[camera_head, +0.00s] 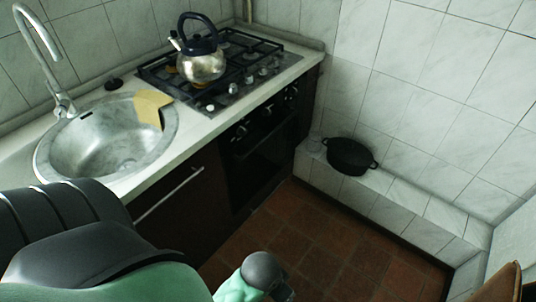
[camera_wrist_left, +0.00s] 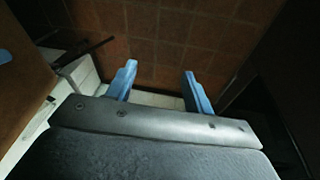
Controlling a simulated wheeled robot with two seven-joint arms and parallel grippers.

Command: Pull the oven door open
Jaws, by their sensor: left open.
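The black oven (camera_head: 262,160) is built into the counter below the stove, in the head view. Its door looks shut, and a dark handle bar appears to run across its upper front. My left gripper (camera_wrist_left: 159,88) shows in the left wrist view with its two blue fingers apart and nothing between them. Brown floor tiles lie beyond the fingers. The oven handle cannot be clearly made out in the wrist view, so the gripper's distance to it is unclear. My left gripper's fingers do not show in the head view. My right gripper is in neither view.
A kettle (camera_head: 201,66) stands on the gas stove (camera_head: 232,91). A sink (camera_head: 100,145) with a yellow cloth (camera_head: 152,107) is to the left. A black pot (camera_head: 348,157) sits on a tiled ledge (camera_head: 405,190) at right. The brown tiled floor (camera_head: 312,240) before the oven is clear.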

